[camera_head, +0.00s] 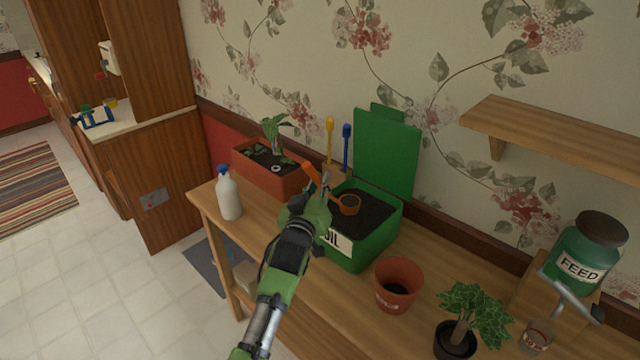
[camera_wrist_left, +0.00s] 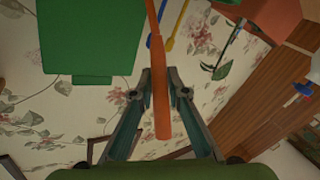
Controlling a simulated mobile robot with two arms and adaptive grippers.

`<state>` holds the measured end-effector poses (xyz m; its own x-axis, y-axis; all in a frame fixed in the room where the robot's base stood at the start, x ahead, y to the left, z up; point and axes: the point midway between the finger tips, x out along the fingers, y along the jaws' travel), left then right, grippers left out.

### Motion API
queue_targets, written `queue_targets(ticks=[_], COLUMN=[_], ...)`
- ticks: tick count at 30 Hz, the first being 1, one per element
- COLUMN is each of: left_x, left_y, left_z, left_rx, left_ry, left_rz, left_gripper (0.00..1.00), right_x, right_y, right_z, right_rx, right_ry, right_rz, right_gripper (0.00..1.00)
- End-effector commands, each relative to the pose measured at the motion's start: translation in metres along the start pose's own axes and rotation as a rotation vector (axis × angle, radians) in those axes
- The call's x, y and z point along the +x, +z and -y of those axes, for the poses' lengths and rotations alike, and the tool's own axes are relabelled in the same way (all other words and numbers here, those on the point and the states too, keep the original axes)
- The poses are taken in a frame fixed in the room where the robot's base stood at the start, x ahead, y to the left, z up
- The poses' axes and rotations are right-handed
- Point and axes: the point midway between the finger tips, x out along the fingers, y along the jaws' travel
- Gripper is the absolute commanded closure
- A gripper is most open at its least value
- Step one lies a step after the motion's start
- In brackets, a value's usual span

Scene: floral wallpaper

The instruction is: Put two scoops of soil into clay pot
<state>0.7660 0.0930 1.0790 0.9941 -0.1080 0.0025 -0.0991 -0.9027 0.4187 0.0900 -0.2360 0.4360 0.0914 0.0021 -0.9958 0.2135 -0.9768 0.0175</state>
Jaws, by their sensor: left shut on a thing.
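My left gripper (camera_head: 322,186) is shut on the handle of an orange scoop (camera_head: 349,205). In the left wrist view the orange handle (camera_wrist_left: 162,118) runs between the two fingers (camera_wrist_left: 160,90). The scoop's bowl is at the dark soil (camera_head: 372,213) in the green soil box (camera_head: 378,243); its inside looks dark, but I cannot tell whether it holds soil. The clay pot (camera_head: 397,301) stands upright on the wooden bench, in front and to the right of the box. Its inside is dark, and its fill is unclear. My right gripper is not in view.
A terracotta planter (camera_head: 262,177) and a white spray bottle (camera_head: 229,196) stand left. The green lid (camera_head: 388,150) and blue and yellow tools (camera_head: 346,140) are behind the box.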

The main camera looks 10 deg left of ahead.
Motion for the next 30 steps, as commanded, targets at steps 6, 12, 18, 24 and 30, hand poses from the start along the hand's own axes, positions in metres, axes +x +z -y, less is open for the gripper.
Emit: queue_targets(ticks=[6, 12, 18, 24, 30], left_x=[0.0, 0.0, 0.0, 0.0, 0.0], left_y=[-0.021, -0.035, -0.046, -0.045, -0.045], left_z=[-0.01, -0.016, -0.021, -0.021, -0.021], left_rx=[-0.002, -0.001, -0.001, -0.001, -0.001], left_ry=[0.001, 0.001, 0.001, 0.001, 0.001], left_rz=[-0.002, -0.002, -0.002, -0.002, -0.002], left_gripper=[1.0, 1.0, 1.0, 1.0, 1.0], right_x=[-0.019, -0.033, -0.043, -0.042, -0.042], right_y=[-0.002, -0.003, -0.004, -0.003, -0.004], right_z=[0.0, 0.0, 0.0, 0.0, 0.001], right_rx=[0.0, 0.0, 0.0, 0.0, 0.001], right_ry=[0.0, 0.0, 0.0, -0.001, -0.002], right_rz=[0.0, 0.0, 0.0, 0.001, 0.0], right_gripper=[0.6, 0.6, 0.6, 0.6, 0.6])
